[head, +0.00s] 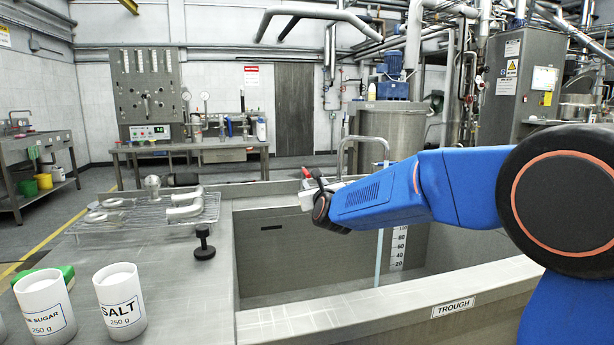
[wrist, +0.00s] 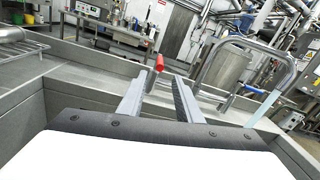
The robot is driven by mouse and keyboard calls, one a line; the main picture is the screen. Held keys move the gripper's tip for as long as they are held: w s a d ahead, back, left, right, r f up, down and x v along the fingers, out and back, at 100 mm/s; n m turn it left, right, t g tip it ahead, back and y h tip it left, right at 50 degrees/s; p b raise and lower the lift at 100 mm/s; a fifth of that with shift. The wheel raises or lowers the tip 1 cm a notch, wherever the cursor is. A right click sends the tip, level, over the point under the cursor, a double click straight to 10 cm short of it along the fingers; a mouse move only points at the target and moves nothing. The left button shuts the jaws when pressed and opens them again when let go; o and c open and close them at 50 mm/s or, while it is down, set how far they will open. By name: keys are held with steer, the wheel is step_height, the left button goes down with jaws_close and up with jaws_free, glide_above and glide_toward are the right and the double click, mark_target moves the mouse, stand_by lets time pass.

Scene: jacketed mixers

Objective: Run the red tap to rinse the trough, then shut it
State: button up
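The red tap handle (head: 306,172) stands at the trough's back edge, by the tip of my gripper (head: 312,192). In the wrist view the red handle (wrist: 158,63) shows at the end of the left finger. My gripper (wrist: 165,82) is open there, with a clear gap between its fingers. I cannot tell whether a finger touches the handle. The curved metal spout (head: 345,150) arches over the trough (head: 290,318). A pale blue stream of water (head: 379,240) falls from it into the trough. My arm hides part of the trough's back wall.
A white level scale (head: 398,245) marks the trough's inside wall. On the left counter are a wire rack (head: 150,215) with metal fittings, a black knob-like piece (head: 204,243), a salt pot (head: 120,302) and a sugar pot (head: 45,308).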

mark_target(307, 172)
steer(key=w, duration=0.4)
steer(key=w+a, duration=0.1)
steer(key=w, duration=0.3)
steer(key=w+a, duration=0.1)
steer(key=w, duration=0.3)
steer(key=shift+w+a, duration=0.1)
steer(key=shift+a, duration=0.05)
jaws_close()
